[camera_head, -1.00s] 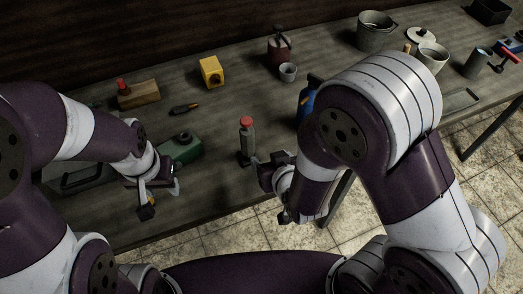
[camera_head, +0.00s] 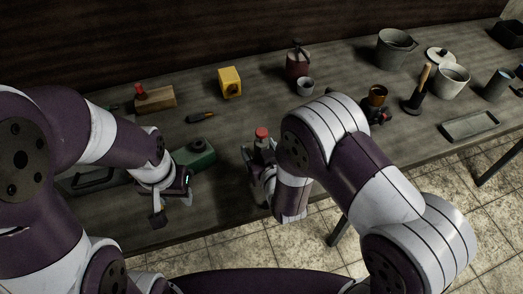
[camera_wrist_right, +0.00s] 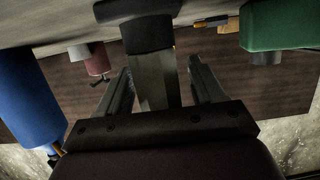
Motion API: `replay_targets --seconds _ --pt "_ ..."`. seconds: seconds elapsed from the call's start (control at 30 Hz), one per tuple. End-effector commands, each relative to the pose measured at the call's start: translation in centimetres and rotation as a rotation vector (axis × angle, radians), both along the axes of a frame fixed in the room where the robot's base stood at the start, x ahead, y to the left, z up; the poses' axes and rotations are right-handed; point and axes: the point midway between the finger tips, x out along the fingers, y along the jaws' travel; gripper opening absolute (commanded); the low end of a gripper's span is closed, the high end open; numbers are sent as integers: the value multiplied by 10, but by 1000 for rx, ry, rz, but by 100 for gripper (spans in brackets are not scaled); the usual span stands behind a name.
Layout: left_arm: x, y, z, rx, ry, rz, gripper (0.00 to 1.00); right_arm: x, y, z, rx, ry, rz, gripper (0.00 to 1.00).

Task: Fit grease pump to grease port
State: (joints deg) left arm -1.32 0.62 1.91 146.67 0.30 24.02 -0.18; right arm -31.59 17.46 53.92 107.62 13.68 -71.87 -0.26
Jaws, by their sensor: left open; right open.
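The grease pump (camera_head: 262,134), a grey cylinder with a red cap, stands upright on the table. My right gripper (camera_head: 261,162) is at it, with the arm hiding part of it. In the right wrist view the pump's grey body (camera_wrist_right: 153,82) with a black collar lies between the fingers of my right gripper (camera_wrist_right: 161,70), which are open with a gap on each side. The green housing (camera_head: 205,160), with a dark round port on top, sits left of the pump and also shows in the wrist view (camera_wrist_right: 283,25). My left gripper (camera_head: 173,203) is open and empty in front of the housing.
A blue cylinder (camera_wrist_right: 25,100) stands near the pump; my right arm hides it in the head view. A yellow block (camera_head: 230,83), a dark red can (camera_head: 298,66), a grey cup (camera_head: 305,86) and a wooden block (camera_head: 156,100) stand farther back. Pots and a tray (camera_head: 470,126) are right.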

Motion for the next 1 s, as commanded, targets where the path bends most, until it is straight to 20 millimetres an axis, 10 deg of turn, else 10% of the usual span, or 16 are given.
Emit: replay_targets --seconds 0.17,0.37,0.67,1.0 --pt "0 0 0 0 0 0 46 0 0 0 0 1 0 67" --pt "0 0 0 0 0 0 46 0 0 0 0 0 0 2" --pt "0 0 1 0 0 0 46 1 1 8 2 -3 1 0" --pt "0 0 6 0 0 0 46 0 1 87 4 -5 0 0"
